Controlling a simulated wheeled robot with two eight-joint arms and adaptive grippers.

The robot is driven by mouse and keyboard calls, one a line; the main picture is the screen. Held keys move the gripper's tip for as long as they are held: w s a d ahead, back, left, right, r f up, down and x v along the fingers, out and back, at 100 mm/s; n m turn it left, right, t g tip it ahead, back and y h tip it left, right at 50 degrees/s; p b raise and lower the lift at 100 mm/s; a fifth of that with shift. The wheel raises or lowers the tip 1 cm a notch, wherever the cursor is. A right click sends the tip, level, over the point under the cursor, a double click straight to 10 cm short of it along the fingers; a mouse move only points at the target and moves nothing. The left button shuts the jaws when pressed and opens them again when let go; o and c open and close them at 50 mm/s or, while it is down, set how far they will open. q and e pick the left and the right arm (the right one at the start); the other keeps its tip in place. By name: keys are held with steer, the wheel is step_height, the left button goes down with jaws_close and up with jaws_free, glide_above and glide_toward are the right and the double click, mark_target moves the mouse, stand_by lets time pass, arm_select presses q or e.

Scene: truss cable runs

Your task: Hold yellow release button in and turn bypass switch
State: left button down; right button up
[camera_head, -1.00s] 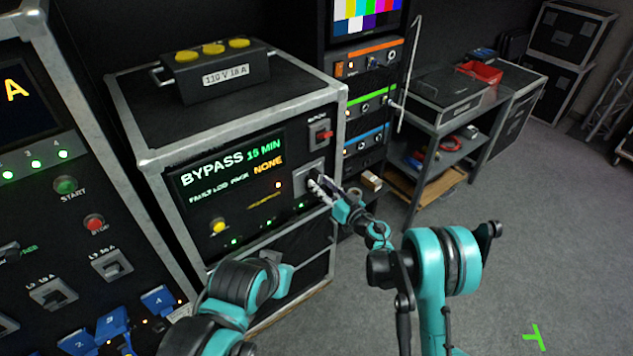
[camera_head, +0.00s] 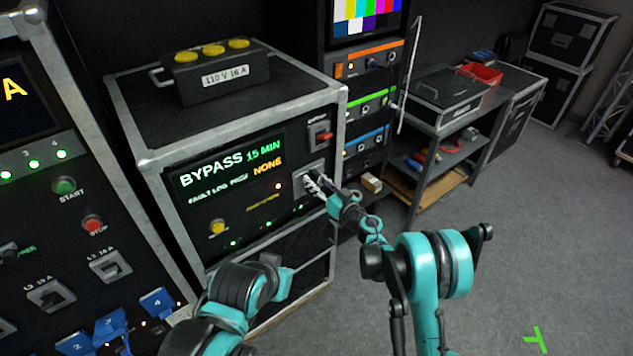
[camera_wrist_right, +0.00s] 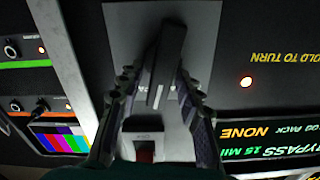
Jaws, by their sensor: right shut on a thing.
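The bypass switch is a black handle on a grey plate, right of the display; its plate (camera_head: 301,187) shows in the head view. My right gripper (camera_head: 314,183) is at the switch there. In the right wrist view the black handle (camera_wrist_right: 168,60) stands between the two fingers of the right gripper (camera_wrist_right: 160,95), which is shut on it. The handle leans slightly in that view. The yellow release button (camera_head: 217,227) sits lower left on the same panel, with nothing seen touching it.
The panel display (camera_head: 228,170) reads BYPASS 15 MIN and NONE. A red switch (camera_head: 323,135) is above the bypass switch. A black box with yellow caps (camera_head: 222,72) stands on the case.

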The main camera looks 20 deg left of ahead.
steer(key=n+b, duration=0.1)
steer(key=n, duration=0.2)
steer(key=n+b, duration=0.1)
steer(key=n, duration=0.1)
steer(key=shift+s+a+f+n+b, duration=0.1)
steer(key=shift+s+a+n+b, duration=0.2)
steer(key=shift+s, duration=0.05)
steer(key=n, duration=0.1)
steer(key=n+b, duration=0.1)
steer(key=n, duration=0.1)
steer(key=shift+s+a+f+n, duration=0.1)
steer(key=shift+s+a+n, duration=0.1)
steer(key=shift+n, duration=0.1)
steer(key=shift+s+n+b, duration=0.15)
steer(key=shift+n+b, duration=0.3)
steer(key=shift+n, duration=0.75)
steer(key=shift+c, duration=0.2)
steer(key=shift+f, duration=0.1)
steer(key=o, duration=0.8)
